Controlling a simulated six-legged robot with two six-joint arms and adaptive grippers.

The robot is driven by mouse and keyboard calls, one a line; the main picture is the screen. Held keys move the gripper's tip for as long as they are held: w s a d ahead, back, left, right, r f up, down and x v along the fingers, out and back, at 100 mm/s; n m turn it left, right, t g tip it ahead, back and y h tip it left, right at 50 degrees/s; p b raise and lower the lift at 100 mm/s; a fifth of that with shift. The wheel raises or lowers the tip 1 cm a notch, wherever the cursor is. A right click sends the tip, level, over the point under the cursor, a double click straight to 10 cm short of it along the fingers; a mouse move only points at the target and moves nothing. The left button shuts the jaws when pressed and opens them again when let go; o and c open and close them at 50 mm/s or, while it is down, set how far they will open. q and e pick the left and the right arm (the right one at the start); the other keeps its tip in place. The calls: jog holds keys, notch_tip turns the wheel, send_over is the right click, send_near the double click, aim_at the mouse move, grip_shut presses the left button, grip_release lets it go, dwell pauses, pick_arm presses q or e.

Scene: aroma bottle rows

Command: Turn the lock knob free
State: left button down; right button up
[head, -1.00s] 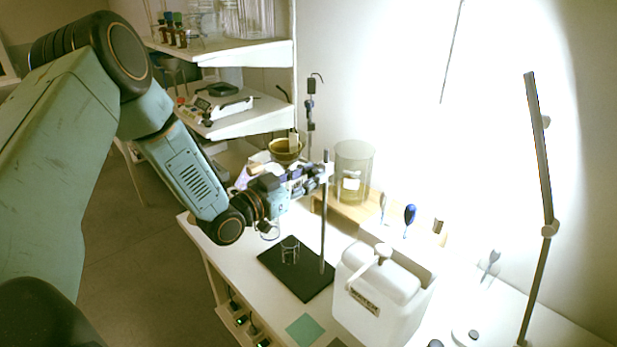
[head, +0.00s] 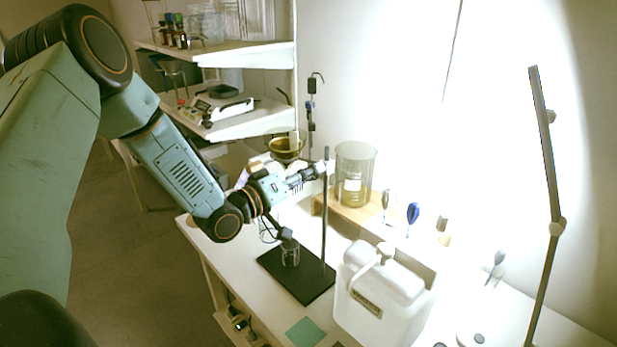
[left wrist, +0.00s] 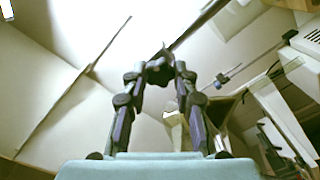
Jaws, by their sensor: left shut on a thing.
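A retort stand has a dark upright rod (head: 325,215) on a black base plate (head: 300,285). A pale clamp piece (head: 323,167) sits near the top of the rod. My left gripper (head: 309,175) reaches in from the left and is at this clamp. In the left wrist view the fingers of my left gripper (left wrist: 160,72) converge and are shut on a small dark knob (left wrist: 160,57), which the fingertips largely hide. The rod (left wrist: 195,24) runs off to the upper right behind it. My right gripper shows in neither view.
A large beaker (head: 354,175) stands behind the rod on a wooden board. A white jug (head: 380,298) stands right of the base. Shelves (head: 245,55) with bottles are at the back left.

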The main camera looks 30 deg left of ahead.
pick_arm(q)
jog(key=n+b, duration=0.6)
jog(key=n, duration=1.7)
jog(key=shift+f, duration=0.15)
dwell(0.5)
jog(key=c, duration=1)
grip_release()
jog(key=shift+f, duration=0.15)
jog(key=shift+c, duration=0.2)
notch_tip(320, 180, up, 10)
